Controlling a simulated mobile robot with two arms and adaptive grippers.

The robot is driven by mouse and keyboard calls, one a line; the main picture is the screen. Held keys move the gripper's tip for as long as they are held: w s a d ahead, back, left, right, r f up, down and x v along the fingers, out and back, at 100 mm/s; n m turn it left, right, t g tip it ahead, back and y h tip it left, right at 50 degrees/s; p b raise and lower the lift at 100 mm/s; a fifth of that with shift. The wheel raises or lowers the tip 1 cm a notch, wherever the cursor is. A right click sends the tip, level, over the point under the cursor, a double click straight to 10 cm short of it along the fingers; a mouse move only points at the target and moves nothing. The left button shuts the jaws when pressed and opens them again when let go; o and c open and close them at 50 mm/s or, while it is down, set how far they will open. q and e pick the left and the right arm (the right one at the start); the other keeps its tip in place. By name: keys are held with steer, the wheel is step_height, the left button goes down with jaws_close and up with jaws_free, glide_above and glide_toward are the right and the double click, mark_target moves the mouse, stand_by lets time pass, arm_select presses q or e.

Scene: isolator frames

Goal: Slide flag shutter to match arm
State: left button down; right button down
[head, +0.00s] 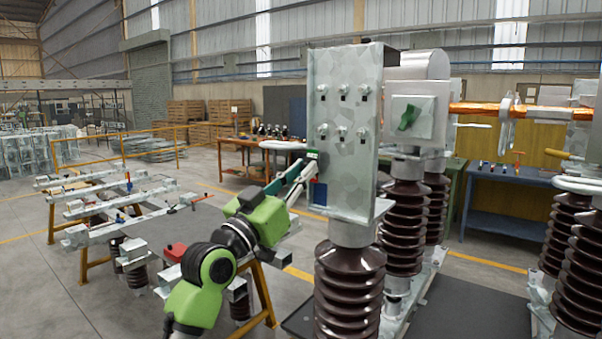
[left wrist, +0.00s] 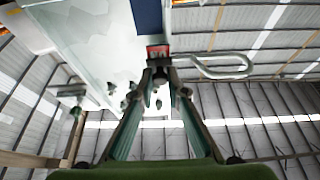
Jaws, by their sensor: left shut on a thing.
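A grey galvanised box (head: 345,130) stands upright on a brown ribbed insulator in the head view. On its left edge is the flag shutter, a small piece with green (head: 312,155) at its top in the head view; a red face (left wrist: 157,50) shows in the left wrist view. A blue panel (head: 320,193) lies below it. My left gripper (head: 308,168) is at this edge, its fingertips closed together at the shutter; they hide part of it. The copper-coloured isolator arm (head: 475,108) runs horizontally at the right. My right gripper is out of view.
A pale looped bar (head: 283,145) sticks out left of the box, close above my gripper. A green handle (head: 408,118) is on the housing behind. Low steel frames (head: 120,200) stand at the left, and a blue workbench (head: 512,195) at the back right.

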arm_select(q)
step_height(320, 180, down, 2)
steer(key=shift+f+b, duration=0.15)
steer(key=shift+b, duration=0.7)
steer(key=c, duration=2)
jaws_free()
steer(key=shift+a, duration=0.1)
steer(key=v, duration=1.2)
